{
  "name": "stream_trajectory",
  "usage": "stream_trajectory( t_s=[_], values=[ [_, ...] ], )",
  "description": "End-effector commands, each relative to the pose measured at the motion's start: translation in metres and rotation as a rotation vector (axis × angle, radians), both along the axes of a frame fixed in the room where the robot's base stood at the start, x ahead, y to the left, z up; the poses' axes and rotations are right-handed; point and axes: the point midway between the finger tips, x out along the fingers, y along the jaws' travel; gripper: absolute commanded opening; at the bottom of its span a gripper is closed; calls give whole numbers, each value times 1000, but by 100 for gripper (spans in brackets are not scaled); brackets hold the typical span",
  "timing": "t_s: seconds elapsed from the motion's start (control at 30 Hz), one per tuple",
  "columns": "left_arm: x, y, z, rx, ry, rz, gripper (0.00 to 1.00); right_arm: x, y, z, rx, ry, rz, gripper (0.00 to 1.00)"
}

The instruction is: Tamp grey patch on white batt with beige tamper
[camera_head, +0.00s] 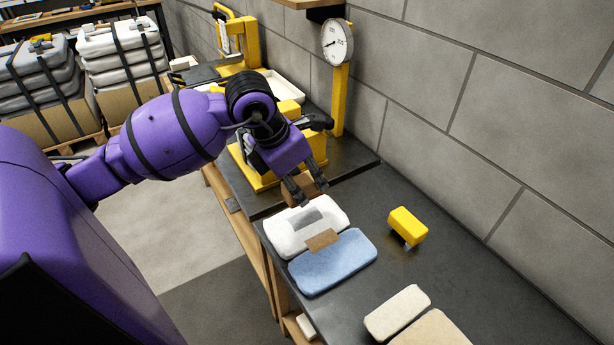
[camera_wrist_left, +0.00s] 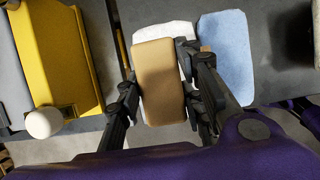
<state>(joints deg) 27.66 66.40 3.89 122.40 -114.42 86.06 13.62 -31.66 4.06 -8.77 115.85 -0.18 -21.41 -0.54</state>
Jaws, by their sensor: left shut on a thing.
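The white batt (camera_head: 281,240) lies on the dark bench, with the grey patch (camera_head: 306,217) on its top. My left gripper (camera_head: 312,195) is shut on the beige tamper (camera_head: 297,187), a tan block, at the batt's far edge in the head view. The fingers partly hide it there. In the left wrist view the tamper (camera_wrist_left: 160,82) sits between the fingers and covers much of the white batt (camera_wrist_left: 165,31); the grey patch is hidden there. I cannot tell the gap between tamper and batt. My right gripper is not in view.
A blue batt (camera_head: 332,265) lies beside the white one, with a brown patch (camera_head: 322,239) across their adjoining edges. A yellow block (camera_head: 407,225) stands to the right. Beige slabs (camera_head: 397,311) lie nearer. A yellow stand with a dial (camera_head: 338,43) rises behind, by the wall.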

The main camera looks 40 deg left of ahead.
Motion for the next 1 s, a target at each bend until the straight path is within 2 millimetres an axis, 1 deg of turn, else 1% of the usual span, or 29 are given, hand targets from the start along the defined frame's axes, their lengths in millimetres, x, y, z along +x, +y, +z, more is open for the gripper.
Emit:
stream_trajectory(
  t_s=[0.1, 0.17, 0.37, 0.53, 0.63, 0.73, 1.0],
  values=[
    [0, 0, 0, 2, -1, 0, 3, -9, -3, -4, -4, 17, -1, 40],
    [0, 1, 0, 3, 0, 0, 3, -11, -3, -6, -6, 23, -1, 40],
    [-1, 0, -20, 0, 4, 1, 3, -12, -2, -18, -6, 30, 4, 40],
    [-1, 1, -40, 2, 5, 1, 3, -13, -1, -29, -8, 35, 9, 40],
    [0, 0, -48, 2, 2, 0, 3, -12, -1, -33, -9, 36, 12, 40],
    [0, 0, -51, 1, 1, 0, 3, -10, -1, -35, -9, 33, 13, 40],
    [0, 0, -49, 1, -2, 1, 3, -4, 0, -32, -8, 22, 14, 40]
  ],
)
